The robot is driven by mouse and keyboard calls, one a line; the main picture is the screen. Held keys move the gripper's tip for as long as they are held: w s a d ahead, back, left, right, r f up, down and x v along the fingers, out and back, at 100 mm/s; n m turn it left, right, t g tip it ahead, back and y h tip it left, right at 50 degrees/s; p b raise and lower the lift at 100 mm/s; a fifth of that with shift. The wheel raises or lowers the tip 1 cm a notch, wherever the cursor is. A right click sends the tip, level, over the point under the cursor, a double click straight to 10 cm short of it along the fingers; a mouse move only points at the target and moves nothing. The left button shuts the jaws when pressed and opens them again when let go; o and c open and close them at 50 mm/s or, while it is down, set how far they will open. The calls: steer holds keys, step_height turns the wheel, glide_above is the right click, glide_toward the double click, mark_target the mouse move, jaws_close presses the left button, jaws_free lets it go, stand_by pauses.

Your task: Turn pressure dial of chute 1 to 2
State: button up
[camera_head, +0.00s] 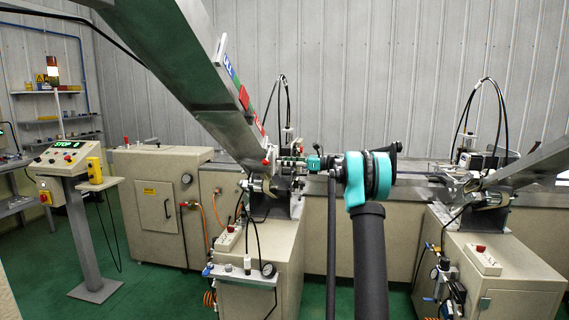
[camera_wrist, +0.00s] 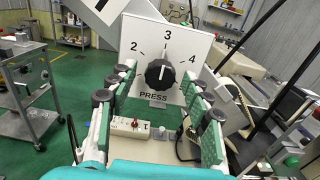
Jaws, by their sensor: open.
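The pressure dial (camera_wrist: 160,74) is a round black knob on a white panel (camera_wrist: 190,45) marked PRESS, with 2, 3 and 4 visible around it. Its white pointer mark faces up, about toward the 3. My gripper (camera_wrist: 156,78) is open, its green fingers with dark pads to the left and right of the knob, apart from it. In the head view my gripper (camera_head: 292,161) is at the lower end of the left metal chute (camera_head: 185,65); the dial's face cannot be made out there.
A box with a red button and a 1 (camera_wrist: 130,127) sits below the panel in the wrist view. A second chute (camera_head: 530,163) and machine stand at the right. A control stand (camera_head: 70,160) is at the left. Green floor is open between the stand and machines.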

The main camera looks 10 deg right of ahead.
jaws_close()
stand_by(0.4)
steer(key=shift+n, duration=0.3)
steer(key=n, duration=1.1)
steer(key=shift+w, duration=0.1)
stand_by(0.4)
jaws_free()
